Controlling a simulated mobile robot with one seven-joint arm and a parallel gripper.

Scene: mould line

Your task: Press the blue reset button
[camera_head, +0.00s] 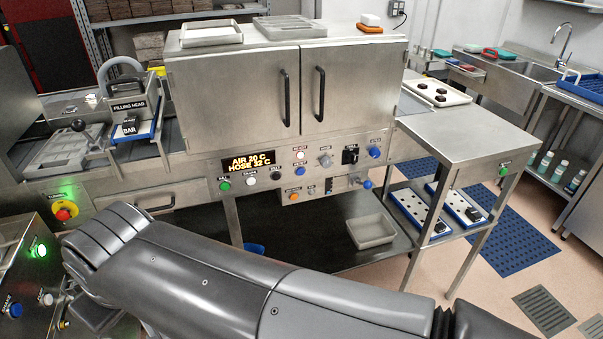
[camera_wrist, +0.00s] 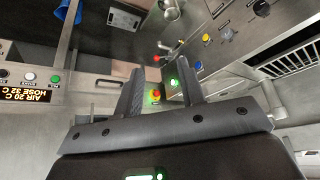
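Several blue controls show, with labels too small to read, so I cannot tell which is the reset button. In the head view, one blue button (camera_head: 15,310) is on the low panel at the far left, below a lit green button (camera_head: 38,250). Another blue button (camera_head: 300,171) is on the cabinet's front panel, right of the amber display (camera_head: 248,162). My gripper (camera_wrist: 158,64) is open and empty in the wrist view; its fingertips are hidden in the head view. A blue button (camera_wrist: 198,66) appears just right of the fingers, apart from them.
A red-and-yellow emergency stop (camera_head: 65,211) sits by the low left panel. Other blue knobs (camera_head: 375,153) (camera_head: 367,184) are at the panel's right end. A steel table (camera_head: 470,135) stands to the right. My arm crosses the foreground.

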